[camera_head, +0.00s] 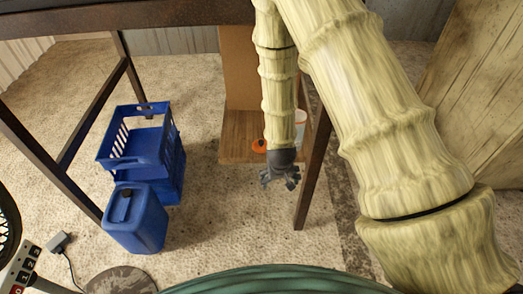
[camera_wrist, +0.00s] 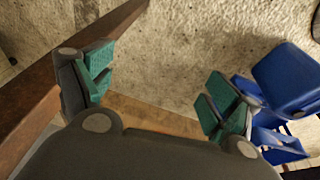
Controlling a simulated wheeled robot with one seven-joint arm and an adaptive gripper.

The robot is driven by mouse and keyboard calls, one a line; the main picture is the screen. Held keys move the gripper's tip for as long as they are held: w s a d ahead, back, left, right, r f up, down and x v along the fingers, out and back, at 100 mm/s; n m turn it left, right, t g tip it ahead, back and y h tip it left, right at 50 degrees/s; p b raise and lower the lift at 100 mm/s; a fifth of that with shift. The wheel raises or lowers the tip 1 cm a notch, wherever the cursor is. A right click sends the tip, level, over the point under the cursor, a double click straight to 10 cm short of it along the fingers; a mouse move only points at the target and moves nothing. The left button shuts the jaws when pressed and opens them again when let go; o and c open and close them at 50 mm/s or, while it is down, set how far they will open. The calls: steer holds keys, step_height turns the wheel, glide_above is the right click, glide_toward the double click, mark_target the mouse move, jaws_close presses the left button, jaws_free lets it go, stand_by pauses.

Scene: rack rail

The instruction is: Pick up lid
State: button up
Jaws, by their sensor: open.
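My gripper (camera_head: 280,182) hangs pointing down in front of the wooden shelf in the head view. In the wrist view, its two green-padded fingers (camera_wrist: 160,92) are wide apart with nothing between them. A small orange round thing (camera_head: 259,146), which looks like a lid, lies on the shelf just behind and left of my gripper. It is partly hidden by my arm and does not show in the wrist view. A whitish container (camera_head: 301,117) stands on the shelf right of my arm, mostly hidden.
The wooden shelf (camera_head: 236,135) has a tall back panel. A dark metal leg (camera_head: 314,170) stands close to the right of my gripper. Blue crates (camera_head: 140,152) and a blue jug (camera_head: 137,220) stand to the left. Carpet between them and the shelf is clear.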

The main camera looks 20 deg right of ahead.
steer(key=m+t+b, duration=0.1)
steer(key=t+b, duration=0.1)
glide_toward(261, 141)
steer(key=shift+x, duration=5.05)
steer(key=shift+s, duration=0.1)
steer(key=c, duration=0.9)
